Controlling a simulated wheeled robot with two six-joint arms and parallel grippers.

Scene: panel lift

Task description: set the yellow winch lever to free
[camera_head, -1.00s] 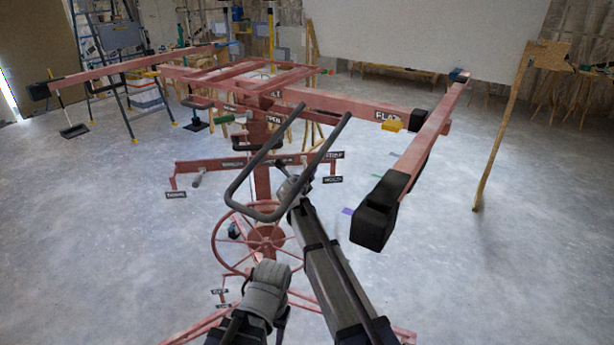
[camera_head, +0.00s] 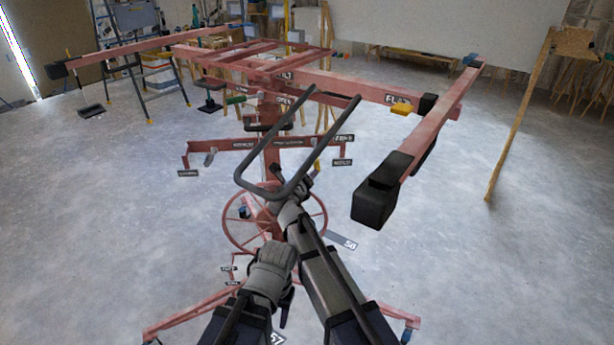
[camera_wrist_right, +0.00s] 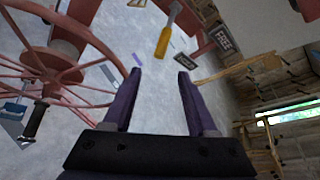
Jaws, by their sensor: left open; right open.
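The yellow winch lever (camera_wrist_right: 168,32) has a thick yellow handle. It shows ahead of my right gripper in the right wrist view, beside the FREE sign (camera_wrist_right: 222,38) and a second sign (camera_wrist_right: 187,60). In the head view only a small yellow bit of the lever (camera_head: 316,166) shows, left of the two signs. My right gripper (camera_wrist_right: 158,82) is open and empty, with a gap between its fingers and the lever. My left gripper (camera_head: 287,308) seems to hang low in front of the lift, open and partly hidden by its wrist.
A red spoked wheel (camera_head: 234,240) stands close beside my right gripper, also on the left of the right wrist view (camera_wrist_right: 50,75). Red lift arms, one with a black end pad (camera_head: 372,206), reach out above. A yellow block (camera_head: 401,108) sits near the FLAT sign.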

